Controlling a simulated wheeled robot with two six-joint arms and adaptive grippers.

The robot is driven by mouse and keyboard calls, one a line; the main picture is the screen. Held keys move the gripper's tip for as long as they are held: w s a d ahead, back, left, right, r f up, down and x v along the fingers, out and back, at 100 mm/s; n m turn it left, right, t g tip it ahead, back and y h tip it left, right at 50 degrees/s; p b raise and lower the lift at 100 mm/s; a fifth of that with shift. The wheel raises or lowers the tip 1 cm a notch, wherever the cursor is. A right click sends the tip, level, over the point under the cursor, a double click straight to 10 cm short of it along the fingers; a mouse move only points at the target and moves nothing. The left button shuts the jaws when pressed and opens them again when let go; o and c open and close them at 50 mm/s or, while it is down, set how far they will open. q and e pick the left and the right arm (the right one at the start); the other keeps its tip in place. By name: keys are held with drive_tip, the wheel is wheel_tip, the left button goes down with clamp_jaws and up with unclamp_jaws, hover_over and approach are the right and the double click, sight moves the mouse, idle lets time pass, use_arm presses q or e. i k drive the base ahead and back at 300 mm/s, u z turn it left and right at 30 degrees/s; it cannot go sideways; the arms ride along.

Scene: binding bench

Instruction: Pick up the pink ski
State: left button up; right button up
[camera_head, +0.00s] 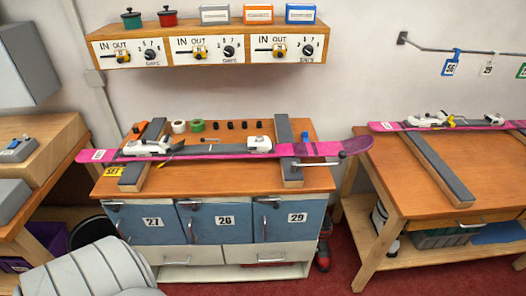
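A pink ski (225,150) with a dark middle section lies across two grey-topped rests on the middle bench. Its label end (98,155) points left and its upturned end (350,146) overhangs the bench at the right. White binding parts (150,146) sit on it. A second pink ski (386,126) with white bindings lies on the right bench, cut off by the picture's edge. Neither of my grippers is in view, so I cannot see whether they are open or shut.
The middle bench (225,181) has blue numbered doors below. Tape rolls and small dark parts lie behind the ski. A dial shelf (206,28) hangs above. The right bench (400,185) stands close by. A bar with hanging tags (451,67) is on the wall. Red floor shows between the benches.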

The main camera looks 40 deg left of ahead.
sight(357, 145)
drive_tip(key=z, duration=0.3)
drive_tip(key=i, duration=0.75)
drive_tip(key=u, duration=0.65)
drive_tip(key=i, duration=0.85)
drive_tip(key=u, duration=0.8)
